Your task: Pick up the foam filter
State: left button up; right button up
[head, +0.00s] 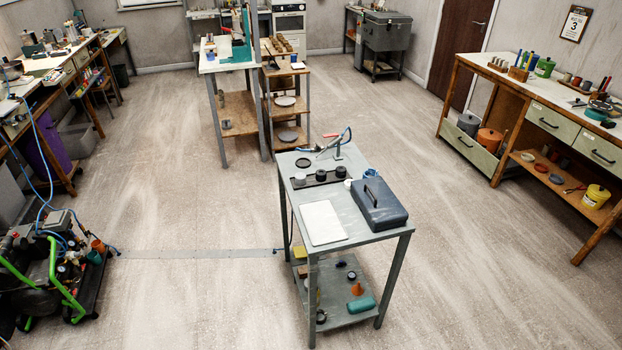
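A grey metal cart (349,243) stands in the middle of the floor. On its top a dark strip-shaped tray (310,184) holds a few short round pieces: a grey one (299,180), a black one (321,175) and a dark one (340,171). One of these may be the foam filter, but they are too small to tell which. A dark round part (303,162) lies behind the tray. Neither of my grippers is in view.
A green-framed compressor (45,275) is at left. Workbenches line both sides; a shelf unit (238,110) stands behind. Floor around the cart is open.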

aim_at(301, 177)
jog(key=z, duration=0.35)
jog(key=i+j+z, duration=0.15)
jog(key=z, duration=0.25)
jog(key=j+z, duration=0.1)
jog(key=z, duration=0.25)
jog(key=i+j+z, duration=0.15)
jog(key=j+z, duration=0.15)
jog(key=j, duration=0.2)
jog(key=i+j+z, duration=0.1)
jog(key=j+z, duration=0.2)
jog(key=j, duration=0.25)
